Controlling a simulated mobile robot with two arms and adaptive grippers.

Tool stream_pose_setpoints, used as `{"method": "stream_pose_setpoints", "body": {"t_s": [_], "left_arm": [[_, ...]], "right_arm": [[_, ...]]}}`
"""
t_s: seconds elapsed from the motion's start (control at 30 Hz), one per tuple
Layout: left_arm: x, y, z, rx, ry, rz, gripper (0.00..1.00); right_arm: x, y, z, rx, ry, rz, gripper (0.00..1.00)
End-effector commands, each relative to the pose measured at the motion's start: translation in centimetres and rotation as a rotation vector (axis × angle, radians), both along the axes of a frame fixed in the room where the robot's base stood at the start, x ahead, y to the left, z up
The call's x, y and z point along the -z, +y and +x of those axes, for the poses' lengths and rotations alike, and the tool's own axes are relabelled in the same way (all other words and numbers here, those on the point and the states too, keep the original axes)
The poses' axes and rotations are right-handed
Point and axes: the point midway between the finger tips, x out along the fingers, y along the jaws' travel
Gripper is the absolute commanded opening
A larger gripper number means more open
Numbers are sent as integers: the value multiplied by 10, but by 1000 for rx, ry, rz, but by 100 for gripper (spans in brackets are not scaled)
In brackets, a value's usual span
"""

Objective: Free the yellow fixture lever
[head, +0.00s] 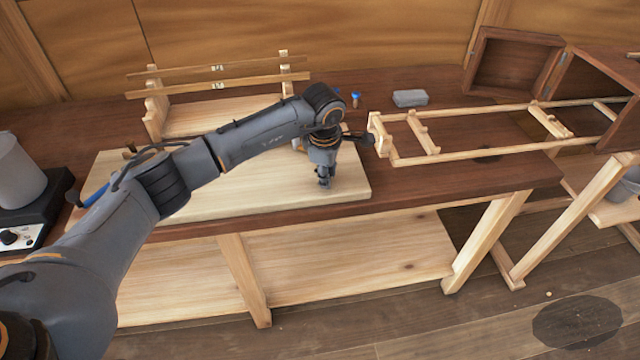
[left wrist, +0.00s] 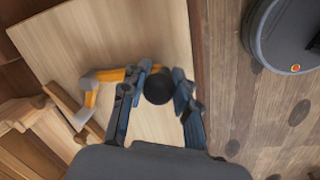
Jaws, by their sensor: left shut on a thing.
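The yellow fixture lever (left wrist: 108,76) lies over the pale board in the left wrist view. It is a bent yellow bar with a grey end, and a black round knob (left wrist: 158,87) shows at its right end. My left gripper (left wrist: 157,92) is shut on this knob, with a blue-grey finger on each side of it. In the head view my left gripper (head: 325,183) points down at the right part of the board, and my wrist hides most of the lever. My right gripper is in neither view.
The pale board (head: 240,198) lies on the dark workbench (head: 450,180). A slatted wooden rack (head: 215,88) stands behind it, and a ladder-like wooden frame (head: 480,150) lies to the right. A grey block (head: 410,98) is at the back. A grey pot (head: 18,170) stands far left.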

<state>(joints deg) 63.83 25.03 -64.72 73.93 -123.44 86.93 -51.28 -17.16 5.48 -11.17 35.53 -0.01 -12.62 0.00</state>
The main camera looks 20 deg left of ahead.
Motion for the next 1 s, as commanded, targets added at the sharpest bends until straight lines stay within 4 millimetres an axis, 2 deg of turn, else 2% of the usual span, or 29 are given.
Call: {"method": "stream_pose_setpoints", "body": {"t_s": [0.03, 0.23, 0.6, 1.0], "left_arm": [[3, -7, 3, -42, -4, -4, 0], [3, -24, 15, -234, -5, -3, 0], [1, -45, 40, -543, -6, -2, 0], [-1, -53, 55, -709, -5, -1, 0]], "right_arm": [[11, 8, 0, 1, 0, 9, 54], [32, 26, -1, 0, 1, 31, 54], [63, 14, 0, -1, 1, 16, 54], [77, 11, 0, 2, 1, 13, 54]]}}
